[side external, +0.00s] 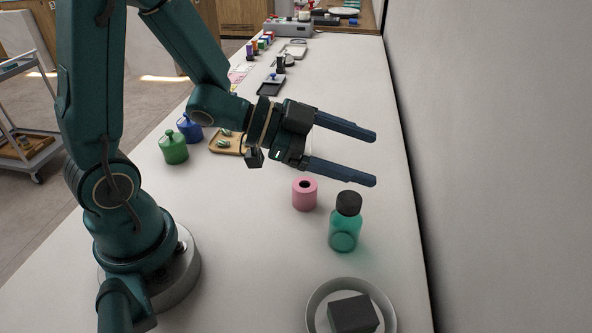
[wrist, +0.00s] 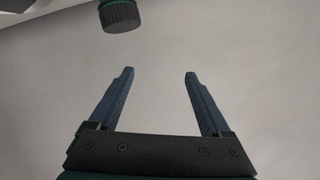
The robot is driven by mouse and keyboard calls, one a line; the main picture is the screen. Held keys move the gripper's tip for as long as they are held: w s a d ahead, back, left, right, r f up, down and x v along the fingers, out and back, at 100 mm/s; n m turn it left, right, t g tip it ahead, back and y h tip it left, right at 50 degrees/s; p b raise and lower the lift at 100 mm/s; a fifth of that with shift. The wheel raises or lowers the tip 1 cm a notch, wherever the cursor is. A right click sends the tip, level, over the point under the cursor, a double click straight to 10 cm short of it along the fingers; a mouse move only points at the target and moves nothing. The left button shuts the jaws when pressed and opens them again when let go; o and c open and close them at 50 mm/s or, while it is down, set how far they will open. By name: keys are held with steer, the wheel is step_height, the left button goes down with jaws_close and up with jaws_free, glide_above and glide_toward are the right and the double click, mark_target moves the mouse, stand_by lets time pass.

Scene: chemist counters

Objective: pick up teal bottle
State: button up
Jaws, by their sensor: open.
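The teal bottle (side external: 345,230) stands upright on the white counter near the right edge, with a black cap on top. In the wrist view its dark ribbed cap (wrist: 119,15) shows at the top edge, and the body is mostly out of frame. My gripper (side external: 375,160) is open and empty, its two blue fingers spread and pointing right. In the side view it appears above and beyond the bottle, apart from it. The wrist view shows the fingers (wrist: 160,74) with nothing between them.
A pink cylinder (side external: 304,196) stands just left of the bottle. A round bowl (side external: 313,300) holding a dark block (side external: 353,315) is in front. Green (side external: 173,150) and blue (side external: 189,131) weights and a wooden tray (side external: 222,149) sit behind. A wall (side external: 480,150) runs along the right.

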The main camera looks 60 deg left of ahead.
mark_target(342, 198)
steer(key=s+f, duration=0.1)
steer(key=f, duration=0.1)
steer(key=s+f+g+h, duration=0.1)
steer(key=f, duration=0.1)
steer(key=s+f+n+g, duration=0.1)
steer(key=f, duration=0.1)
steer(key=shift+d+h, duration=0.3)
steer(key=shift+h, duration=0.1)
steer(key=shift+a+f, duration=0.1)
steer(key=shift+f, duration=0.1)
steer(key=shift+n, duration=0.3)
steer(key=shift+x, duration=2.5)
steer(key=shift+a+f, duration=0.1)
steer(key=shift+f, duration=0.05)
jaws_close()
